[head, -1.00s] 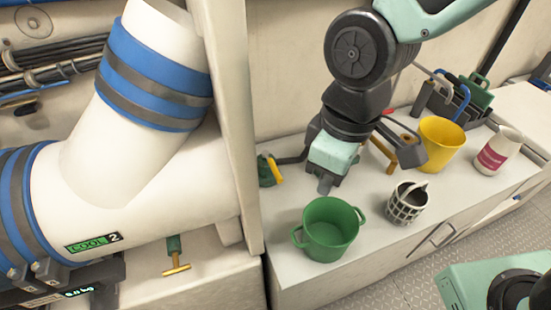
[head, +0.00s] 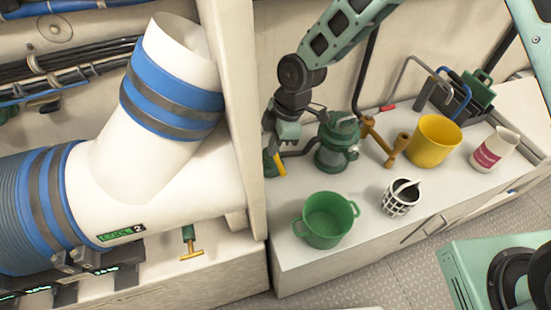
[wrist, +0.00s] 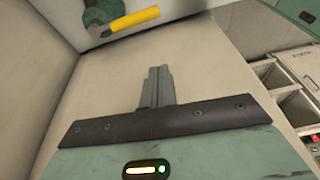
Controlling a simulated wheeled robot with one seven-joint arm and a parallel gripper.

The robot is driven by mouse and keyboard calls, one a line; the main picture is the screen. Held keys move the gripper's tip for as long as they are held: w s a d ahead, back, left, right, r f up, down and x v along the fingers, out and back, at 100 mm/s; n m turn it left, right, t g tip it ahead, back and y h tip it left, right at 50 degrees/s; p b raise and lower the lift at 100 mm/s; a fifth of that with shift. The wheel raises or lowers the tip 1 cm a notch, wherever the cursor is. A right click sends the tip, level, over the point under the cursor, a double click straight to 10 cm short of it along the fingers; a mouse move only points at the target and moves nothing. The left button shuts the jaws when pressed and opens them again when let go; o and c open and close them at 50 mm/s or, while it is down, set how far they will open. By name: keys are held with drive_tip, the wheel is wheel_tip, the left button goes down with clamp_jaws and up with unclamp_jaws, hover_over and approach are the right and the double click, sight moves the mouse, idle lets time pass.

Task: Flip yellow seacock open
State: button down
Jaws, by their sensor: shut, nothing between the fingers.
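The seacock (head: 268,163) has a green body and a yellow lever handle. It is low on the back wall at the left end of the white counter, beside the cream partition. In the head view its yellow handle (head: 280,165) slants down to the right. In the wrist view the yellow handle (wrist: 132,20) lies across the top, with the green body (wrist: 100,14) partly cut off. My gripper (wrist: 160,72) is shut and empty, its fingers pointing toward the handle with a visible gap. In the head view my gripper (head: 276,147) is just above the seacock, partly hiding it.
A green pump-like unit (head: 337,148) stands close right of my gripper. A green pot (head: 327,222), a white basket (head: 401,198), a yellow bucket (head: 434,142) and a white container (head: 494,150) stand on the counter (head: 290,262). The partition (head: 238,110) is close on the left.

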sight(277, 161)
drive_tip(key=shift+w+a+f+n, duration=0.2)
drive_tip(key=shift+w+f+n, duration=0.2)
drive_tip(key=shift+w+f, duration=0.25)
drive_tip(key=shift+s+f, duration=0.1)
drive_tip(key=shift+s, duration=0.05)
wheel_tip(277, 161, down, 9)
drive_tip(key=p, duration=0.6)
drive_tip(key=shift+d, duration=0.4)
drive_tip(key=shift+d, duration=0.1)
